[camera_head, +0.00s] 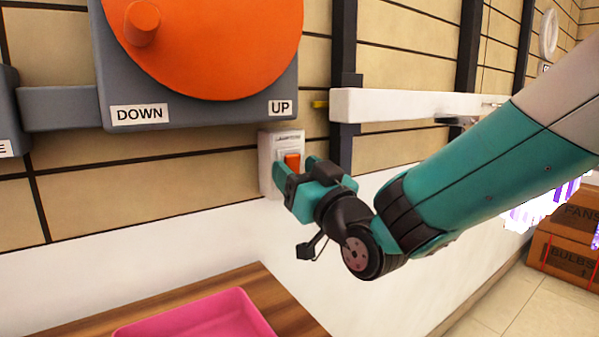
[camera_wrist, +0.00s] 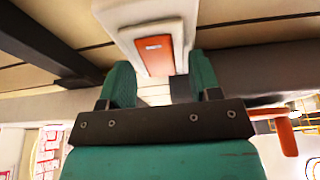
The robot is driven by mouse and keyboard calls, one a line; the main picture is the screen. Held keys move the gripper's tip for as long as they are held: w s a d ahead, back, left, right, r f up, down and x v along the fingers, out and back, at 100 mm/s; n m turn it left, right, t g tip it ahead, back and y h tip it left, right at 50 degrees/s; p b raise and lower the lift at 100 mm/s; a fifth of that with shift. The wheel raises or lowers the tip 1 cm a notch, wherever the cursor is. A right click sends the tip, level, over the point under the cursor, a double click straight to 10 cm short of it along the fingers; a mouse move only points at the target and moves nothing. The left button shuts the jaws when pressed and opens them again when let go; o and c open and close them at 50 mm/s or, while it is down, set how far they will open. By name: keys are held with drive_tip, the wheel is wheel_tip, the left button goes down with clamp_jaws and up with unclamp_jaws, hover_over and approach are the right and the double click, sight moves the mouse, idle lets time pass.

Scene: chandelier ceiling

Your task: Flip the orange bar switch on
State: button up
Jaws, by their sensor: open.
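The orange bar switch (camera_head: 292,161) sits in a white wall plate (camera_head: 267,150) on the tan panelled wall, below the UP label. My gripper (camera_head: 291,177) is at the plate, just below and in front of the orange bar, and hides the plate's lower part. In the wrist view the orange bar (camera_wrist: 155,55) lies ahead, between the lines of the two teal fingers. My gripper (camera_wrist: 161,85) is open there with nothing between its fingers. I cannot tell whether a finger touches the switch, or which way the bar is tipped.
A grey box with a large orange dial (camera_head: 215,40) is above left of the switch. A white rail (camera_head: 410,105) runs along the wall to the right. A pink tray (camera_head: 195,318) lies on a wooden top (camera_head: 275,300) below. Cardboard boxes (camera_head: 570,240) stand at the right.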

drive_tip(key=b+v, duration=1.3)
drive_tip(key=v, duration=0.4)
drive_tip(key=shift+s+d, duration=0.15)
